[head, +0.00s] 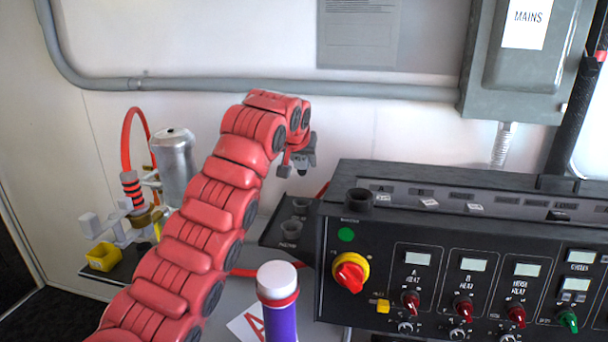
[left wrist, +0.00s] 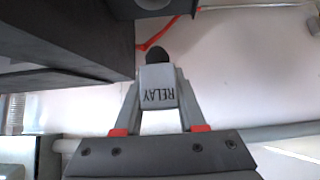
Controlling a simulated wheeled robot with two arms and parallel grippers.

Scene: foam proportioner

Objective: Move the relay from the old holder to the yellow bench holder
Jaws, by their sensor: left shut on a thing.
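My left gripper (head: 302,157) is at the end of the red arm, raised in front of the wall and left of the black console. In the left wrist view my left gripper (left wrist: 162,78) is shut on the grey relay (left wrist: 158,96), which is marked RELAY and has a dark rounded end. In the head view the relay (head: 284,171) shows only as a small dark-ended piece below the fingers, touching no holder that I can see. A yellow open-topped holder (head: 103,257) sits at the far left. The old holder cannot be told for certain. My right gripper is out of view.
The black console (head: 450,275) fills the right, with a black round socket (head: 360,197) on top. A silver canister (head: 174,165) and a purple white-capped bottle (head: 280,300) flank my arm.

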